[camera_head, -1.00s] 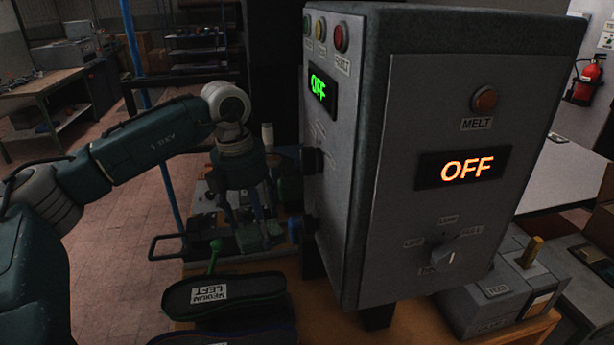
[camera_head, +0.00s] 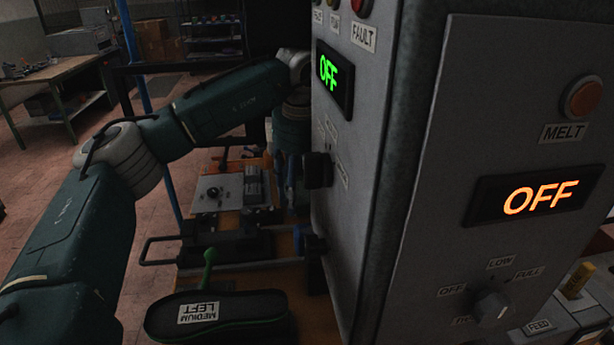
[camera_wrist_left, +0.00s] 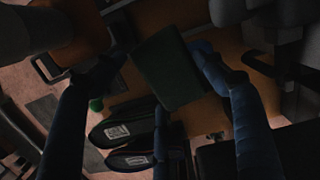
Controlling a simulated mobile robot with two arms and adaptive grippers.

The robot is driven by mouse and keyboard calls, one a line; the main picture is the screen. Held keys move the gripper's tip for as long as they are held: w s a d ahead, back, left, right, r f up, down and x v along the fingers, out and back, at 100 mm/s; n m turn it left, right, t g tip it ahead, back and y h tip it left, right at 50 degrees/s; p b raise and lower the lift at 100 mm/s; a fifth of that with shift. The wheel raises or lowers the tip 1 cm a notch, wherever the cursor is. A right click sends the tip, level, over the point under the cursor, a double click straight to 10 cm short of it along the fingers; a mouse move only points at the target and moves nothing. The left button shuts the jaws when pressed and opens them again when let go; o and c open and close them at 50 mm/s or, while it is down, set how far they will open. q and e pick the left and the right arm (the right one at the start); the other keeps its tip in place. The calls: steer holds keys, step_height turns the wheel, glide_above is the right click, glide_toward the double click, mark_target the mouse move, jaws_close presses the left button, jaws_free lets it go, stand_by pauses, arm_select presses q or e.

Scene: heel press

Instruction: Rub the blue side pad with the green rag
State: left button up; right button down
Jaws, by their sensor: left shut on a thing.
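My left gripper (camera_head: 291,182) is beside the near left edge of the grey cabinet, which hides part of it. In the left wrist view its two fingers (camera_wrist_left: 157,64) stand on either side of the green rag (camera_wrist_left: 170,68), a dark green square patch held at the tips. The rag is hidden in the head view. A small blue part (camera_wrist_left: 203,48) shows by the right fingertip in the wrist view, probably the blue side pad. I cannot tell whether the rag touches it. A dark blue part (camera_head: 314,243) shows low beside the cabinet in the head view. My right gripper is not in view.
The grey cabinet (camera_head: 395,160) with OFF displays fills the right side. A black insole marked MEDIUM LEFT (camera_head: 220,312) lies in front, with a green-knobbed lever (camera_head: 208,258) behind it. A metal fixture (camera_head: 225,195) stands on the bench left of my gripper.

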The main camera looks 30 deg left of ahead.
mark_target(306, 193)
arm_select(q)
steer(key=shift+w+d+r+n, duration=0.15)
steer(key=shift+r, duration=0.25)
steer(key=shift+w+d+r+n, duration=0.1)
steer(key=shift+r+n, duration=0.05)
steer(key=shift+r, duration=0.2)
steer(key=shift+a+r, duration=0.1)
steer(key=shift+r, duration=0.15)
steer(key=shift+f+b, duration=0.35)
steer(key=f+b, duration=0.1)
steer(key=f, duration=0.1)
steer(key=d+f+b, duration=0.1)
steer(key=shift+w+d+f+b, duration=0.15)
steer(key=shift+w+f+b, duration=0.05)
steer(key=shift+f+b, duration=0.15)
steer(key=shift+f, duration=0.4)
steer(key=shift+a+f+b, duration=0.3)
steer(key=shift+f+b, duration=0.15)
steer(key=shift+f, duration=0.05)
steer(key=shift+s, duration=0.1)
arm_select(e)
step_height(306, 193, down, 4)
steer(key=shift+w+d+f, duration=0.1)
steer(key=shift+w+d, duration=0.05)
arm_select(q)
steer(key=shift+d, duration=0.1)
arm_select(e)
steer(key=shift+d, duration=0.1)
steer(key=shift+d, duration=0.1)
